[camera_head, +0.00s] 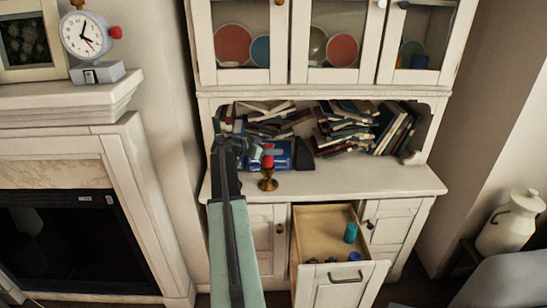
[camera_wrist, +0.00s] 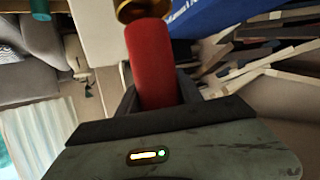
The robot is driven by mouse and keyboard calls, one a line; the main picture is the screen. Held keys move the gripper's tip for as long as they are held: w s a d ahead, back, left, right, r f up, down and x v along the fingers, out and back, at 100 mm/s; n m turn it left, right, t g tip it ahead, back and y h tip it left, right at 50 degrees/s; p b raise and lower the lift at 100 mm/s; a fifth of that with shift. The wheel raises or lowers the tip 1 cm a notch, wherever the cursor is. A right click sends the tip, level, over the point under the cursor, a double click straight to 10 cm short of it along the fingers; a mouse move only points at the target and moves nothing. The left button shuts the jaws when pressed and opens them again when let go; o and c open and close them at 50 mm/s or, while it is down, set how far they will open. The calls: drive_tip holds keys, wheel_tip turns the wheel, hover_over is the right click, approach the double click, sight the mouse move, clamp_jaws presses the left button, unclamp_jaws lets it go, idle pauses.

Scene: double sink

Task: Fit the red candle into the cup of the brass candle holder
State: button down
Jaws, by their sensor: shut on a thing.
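The red candle (camera_head: 268,161) stands about upright at the brass candle holder (camera_head: 268,183) on the cabinet's counter. My gripper (camera_head: 264,153) reaches in from the left and is shut on the candle; a grey finger crosses it in the head view. In the wrist view the candle (camera_wrist: 152,62) lies between the two dark fingers (camera_wrist: 158,92). Its far end meets the brass cup (camera_wrist: 139,9), which is cut off by the top edge. I cannot tell whether the candle's end is inside the cup or only over its rim.
Books (camera_head: 355,128) fill the shelf behind, and a blue box (camera_head: 283,160) lies close behind the holder. The counter (camera_head: 370,180) is clear to the right. Below, an open drawer (camera_head: 312,225) juts out, with a teal cylinder (camera_head: 350,233) in it.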

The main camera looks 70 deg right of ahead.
drive_tip(key=f+b, duration=0.4)
drive_tip(key=shift+d, duration=0.2)
drive_tip(key=shift+r+p, duration=0.25)
drive_tip(key=shift+p, duration=0.05)
drive_tip(key=shift+f, duration=0.25)
drive_tip(key=c, duration=0.8)
unclamp_jaws()
drive_tip(key=shift+r, duration=0.1)
